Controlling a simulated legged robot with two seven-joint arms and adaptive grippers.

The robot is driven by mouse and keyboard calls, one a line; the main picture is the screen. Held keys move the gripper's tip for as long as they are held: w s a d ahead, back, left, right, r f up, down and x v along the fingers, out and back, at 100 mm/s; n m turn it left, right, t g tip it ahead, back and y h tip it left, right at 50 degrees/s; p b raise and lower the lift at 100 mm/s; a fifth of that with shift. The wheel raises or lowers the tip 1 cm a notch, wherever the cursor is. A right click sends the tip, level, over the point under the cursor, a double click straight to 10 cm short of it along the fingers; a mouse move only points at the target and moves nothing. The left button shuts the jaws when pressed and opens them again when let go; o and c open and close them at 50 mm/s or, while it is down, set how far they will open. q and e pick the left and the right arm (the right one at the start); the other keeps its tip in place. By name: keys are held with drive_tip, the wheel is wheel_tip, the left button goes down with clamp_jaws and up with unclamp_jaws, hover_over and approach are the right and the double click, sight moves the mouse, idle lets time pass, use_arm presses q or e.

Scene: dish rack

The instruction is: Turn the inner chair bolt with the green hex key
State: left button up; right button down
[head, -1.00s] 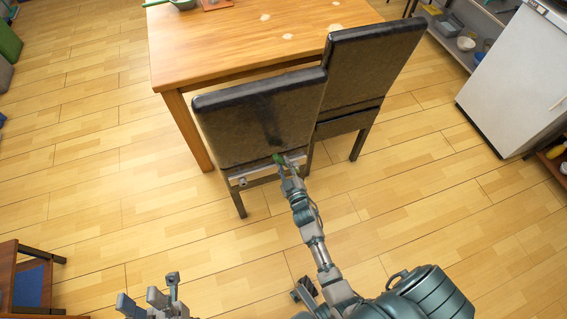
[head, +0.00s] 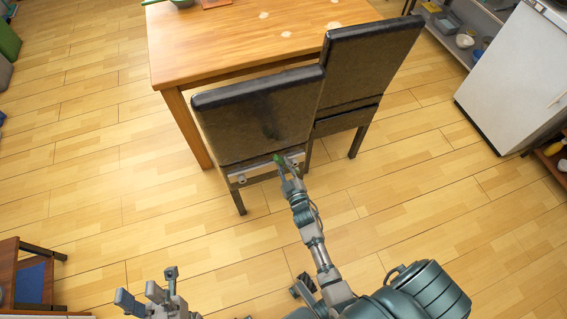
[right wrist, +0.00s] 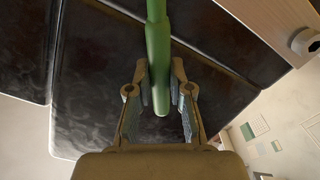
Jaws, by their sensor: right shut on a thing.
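The dark chair (head: 258,115) stands with its back toward me, a pale rail (head: 262,174) low across it. A bolt (head: 240,179) shows at the rail's left end; it looks like the bolt (right wrist: 304,41) in the right wrist view. My right gripper (head: 285,168) is at the rail's right part, shut on the green hex key (head: 277,160). In the right wrist view the key (right wrist: 158,60) runs up from between the fingertips (right wrist: 160,92). Its far end is out of frame, so I cannot tell whether it sits in the inner bolt. My left gripper (head: 150,290) is open and empty, low at left.
A wooden table (head: 240,40) stands behind the chair. A second dark chair (head: 360,65) is close on the right. A white cabinet (head: 515,80) stands at far right and a small wooden stool (head: 32,275) at lower left. The floor between is clear.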

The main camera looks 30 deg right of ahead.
drive_tip(key=shift+p+v, duration=0.35)
drive_tip(key=shift+v, duration=0.75)
idle(0.9)
